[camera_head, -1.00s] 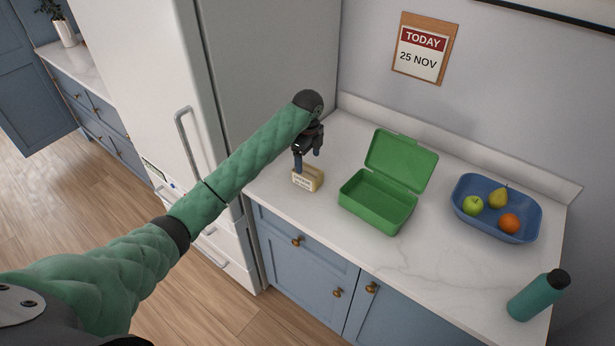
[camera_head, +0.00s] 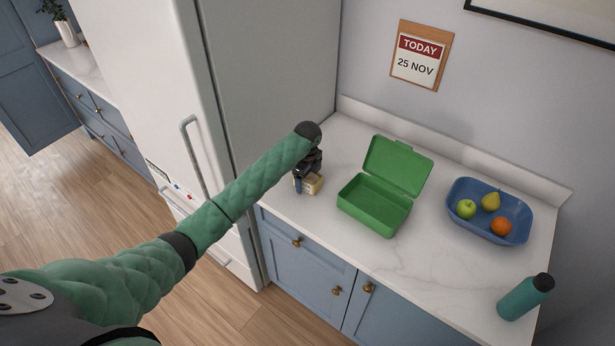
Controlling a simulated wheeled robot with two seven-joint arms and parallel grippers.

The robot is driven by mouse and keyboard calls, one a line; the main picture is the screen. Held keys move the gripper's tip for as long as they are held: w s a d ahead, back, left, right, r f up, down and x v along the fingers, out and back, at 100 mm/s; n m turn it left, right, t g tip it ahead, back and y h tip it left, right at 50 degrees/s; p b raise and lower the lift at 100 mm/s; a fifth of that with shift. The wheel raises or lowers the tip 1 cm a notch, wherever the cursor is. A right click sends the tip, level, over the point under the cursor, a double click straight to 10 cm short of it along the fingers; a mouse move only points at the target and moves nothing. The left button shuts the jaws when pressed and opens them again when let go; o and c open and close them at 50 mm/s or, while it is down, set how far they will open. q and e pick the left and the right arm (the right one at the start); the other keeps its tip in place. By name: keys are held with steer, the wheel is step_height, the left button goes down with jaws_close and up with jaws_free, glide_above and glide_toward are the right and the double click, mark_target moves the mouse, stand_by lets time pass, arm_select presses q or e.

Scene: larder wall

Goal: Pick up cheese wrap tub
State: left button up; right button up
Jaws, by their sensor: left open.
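The cheese wrap tub (camera_head: 314,188) is a small pale yellow box on the white counter, close to the fridge side. My left gripper (camera_head: 306,186) is open and pointing down at the tub, with its dark fingers low around or just in front of it. I cannot tell whether the fingers touch it. The gripper and wrist hide the tub's upper part and much of its front. My right gripper is not in view.
An open, empty green lunch box (camera_head: 375,205) stands just right of the tub. A blue bowl (camera_head: 465,226) with a green apple, a pear and an orange is further right. A teal bottle (camera_head: 523,298) stands near the front right. The fridge (camera_head: 275,80) rises at the left.

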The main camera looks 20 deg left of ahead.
arm_select(q)
steer(key=shift+f, duration=0.15)
steer(key=c, duration=1.1)
steer(key=shift+c, duration=0.2)
